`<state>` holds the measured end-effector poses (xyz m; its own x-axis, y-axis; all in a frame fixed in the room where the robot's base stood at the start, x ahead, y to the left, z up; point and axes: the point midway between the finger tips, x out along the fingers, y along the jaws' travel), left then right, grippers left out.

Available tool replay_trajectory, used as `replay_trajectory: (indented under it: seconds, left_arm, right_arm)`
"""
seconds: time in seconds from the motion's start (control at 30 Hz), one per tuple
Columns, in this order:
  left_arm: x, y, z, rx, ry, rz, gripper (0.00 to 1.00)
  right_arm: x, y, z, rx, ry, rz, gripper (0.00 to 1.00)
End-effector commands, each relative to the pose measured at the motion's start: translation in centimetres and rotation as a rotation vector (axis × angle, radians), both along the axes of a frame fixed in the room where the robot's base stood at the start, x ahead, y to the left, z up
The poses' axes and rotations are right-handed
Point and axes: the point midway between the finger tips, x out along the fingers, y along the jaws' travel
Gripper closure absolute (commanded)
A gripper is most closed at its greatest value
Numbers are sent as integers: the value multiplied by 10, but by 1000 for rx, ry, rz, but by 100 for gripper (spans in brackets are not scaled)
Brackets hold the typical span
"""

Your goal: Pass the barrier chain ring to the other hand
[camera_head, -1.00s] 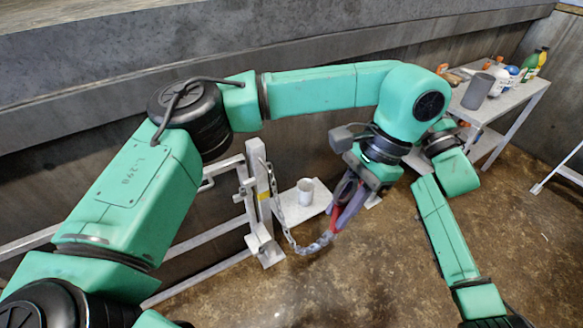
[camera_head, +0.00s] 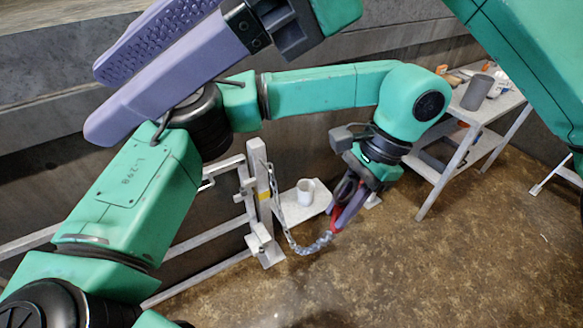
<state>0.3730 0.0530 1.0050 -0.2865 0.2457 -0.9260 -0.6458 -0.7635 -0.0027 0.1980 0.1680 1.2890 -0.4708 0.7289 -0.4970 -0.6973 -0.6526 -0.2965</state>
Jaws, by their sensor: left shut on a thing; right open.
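A grey metal barrier chain (camera_head: 288,232) hangs from a white post (camera_head: 262,195) and curves up to my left gripper. My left gripper (camera_head: 338,222) points downward and is shut on the chain's end. A bit of red, which looks like the barrier chain ring (camera_head: 336,213), shows between its fingers, which hide most of it. My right gripper (camera_head: 100,98) is close to the camera at the upper left, pointing left. Its two long purple fingers are apart, with nothing between them. It is well apart from the ring in the picture.
A white rail gate (camera_head: 215,243) stands left of the post. A white cup (camera_head: 306,190) sits on a low white plate (camera_head: 296,209) behind the chain. A shelf table (camera_head: 470,112) with a grey cylinder (camera_head: 477,92) stands at the right. The brown floor is open at lower right.

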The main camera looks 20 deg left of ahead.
Motion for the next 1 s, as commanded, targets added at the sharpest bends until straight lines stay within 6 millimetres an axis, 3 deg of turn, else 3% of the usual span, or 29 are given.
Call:
replay_trajectory:
  seconds: [0.1, 0.27, 0.43, 0.6, 0.77, 1.0]
  left_arm:
    - [0, 0, 0, 0, 0, 0, 100]
    - [0, 0, 1, 0, 0, 0, 100]
    - [0, 0, 0, 0, 0, 0, 100]
    - [0, 0, 0, 0, 0, 0, 100]
    - [0, 0, 0, 0, 0, 0, 100]
    - [0, 0, 0, 0, 0, 0, 100]
  right_arm:
    - [15, 0, -64, -196, -215, -34, 54]
    - [51, -17, -133, -518, -584, -96, 54]
    - [59, -34, -143, -821, -952, -63, 54]
    - [73, -57, -133, -1108, -1228, -94, 54]
    - [80, -67, -127, -1212, -1309, -117, 54]
    - [106, -79, -156, -1212, -1306, -114, 54]
